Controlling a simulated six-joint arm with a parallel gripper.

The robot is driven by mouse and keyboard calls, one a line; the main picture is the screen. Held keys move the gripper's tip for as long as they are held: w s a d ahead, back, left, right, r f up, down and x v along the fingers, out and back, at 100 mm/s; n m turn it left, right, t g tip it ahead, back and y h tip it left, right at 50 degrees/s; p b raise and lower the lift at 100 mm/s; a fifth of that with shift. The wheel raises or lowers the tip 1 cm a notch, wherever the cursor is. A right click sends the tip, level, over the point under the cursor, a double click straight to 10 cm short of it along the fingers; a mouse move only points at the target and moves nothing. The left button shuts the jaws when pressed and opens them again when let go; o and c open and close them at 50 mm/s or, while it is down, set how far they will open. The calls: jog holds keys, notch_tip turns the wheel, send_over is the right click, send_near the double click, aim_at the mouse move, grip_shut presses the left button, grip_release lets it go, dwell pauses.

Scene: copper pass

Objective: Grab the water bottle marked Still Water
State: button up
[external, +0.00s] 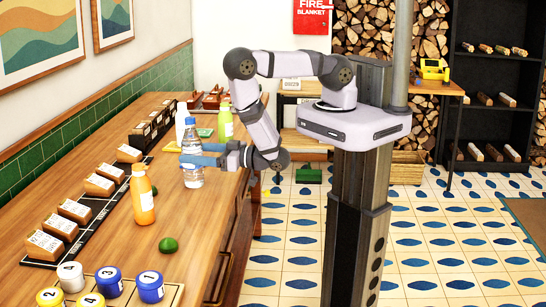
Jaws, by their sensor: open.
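A clear water bottle (193,172) with a blue and white label band stands upright on the wooden counter; its label text is too small to read. My gripper (190,155) is at the bottle from the right, with its blue fingers level with the bottle's upper body. The fingers are open around or beside the bottle; whether they touch it cannot be told. An orange bottle (143,198) stands nearer, to the left. A green-yellow bottle (225,122) and a white bottle (182,120) stand behind.
A lime (168,245) lies near the counter's front part. Numbered jars (110,282) stand on a wooden tray in the near corner. A row of wooden label blocks (75,211) runs along the wall side. The counter between the lime and the water bottle is clear.

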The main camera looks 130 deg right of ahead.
aim_at(185, 152)
jog(key=p+x, duration=0.2)
jog(key=x, duration=0.1)
jog(key=shift+w+d+p, duration=0.1)
jog(key=shift+d+p, duration=0.15)
jog(key=shift+p, duration=0.05)
jog(key=shift+w+d+f, duration=0.15)
jog(key=shift+w+d, duration=0.35)
jog(key=shift+d, duration=0.05)
jog(key=c, duration=1.6)
jog(key=shift+r, duration=0.25)
jog(key=shift+r+b, duration=1.1)
jog(key=shift+r, duration=3.7)
